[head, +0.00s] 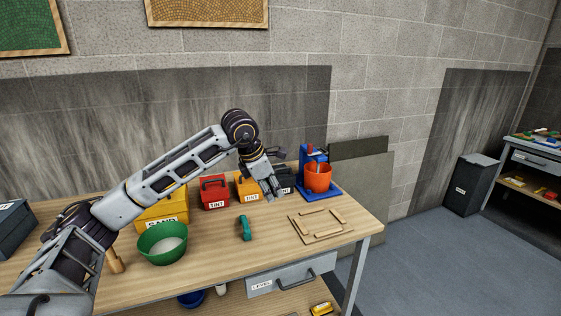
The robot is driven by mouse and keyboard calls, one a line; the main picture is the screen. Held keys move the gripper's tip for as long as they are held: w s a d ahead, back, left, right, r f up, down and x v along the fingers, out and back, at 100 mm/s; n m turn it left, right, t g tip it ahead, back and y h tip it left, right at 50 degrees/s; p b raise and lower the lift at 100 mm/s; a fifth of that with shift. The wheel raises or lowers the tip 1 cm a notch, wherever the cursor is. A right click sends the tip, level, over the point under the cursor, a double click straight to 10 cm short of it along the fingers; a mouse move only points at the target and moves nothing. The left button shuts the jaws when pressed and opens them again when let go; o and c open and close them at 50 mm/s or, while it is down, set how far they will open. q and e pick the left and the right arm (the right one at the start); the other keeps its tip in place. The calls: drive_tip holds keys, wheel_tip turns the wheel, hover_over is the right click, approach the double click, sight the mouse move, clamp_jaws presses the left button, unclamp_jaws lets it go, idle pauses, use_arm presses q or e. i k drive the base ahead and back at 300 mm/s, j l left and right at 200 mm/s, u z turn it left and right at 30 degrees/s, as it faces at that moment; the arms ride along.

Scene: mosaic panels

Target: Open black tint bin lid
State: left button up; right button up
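The black tint bin (288,183) stands at the back of the workbench, between the yellow tint bin and the blue stand. My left arm and gripper hide most of it, so I cannot tell whether its lid is open or shut. My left gripper (274,193) points down in front of the black bin and the yellow tint bin (251,196). Its fingers are small here, and I cannot tell how far apart they are. I see nothing clearly held in it. My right gripper is not in view.
A red tint bin (214,193), a yellow sand bin (158,213) and a green bowl (163,245) are left of the gripper. An orange bucket (318,178) is on a blue stand (308,157) at right.

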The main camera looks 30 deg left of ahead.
sight(283, 174)
drive_tip(key=i+j, duration=0.9)
drive_tip(key=i, duration=0.15)
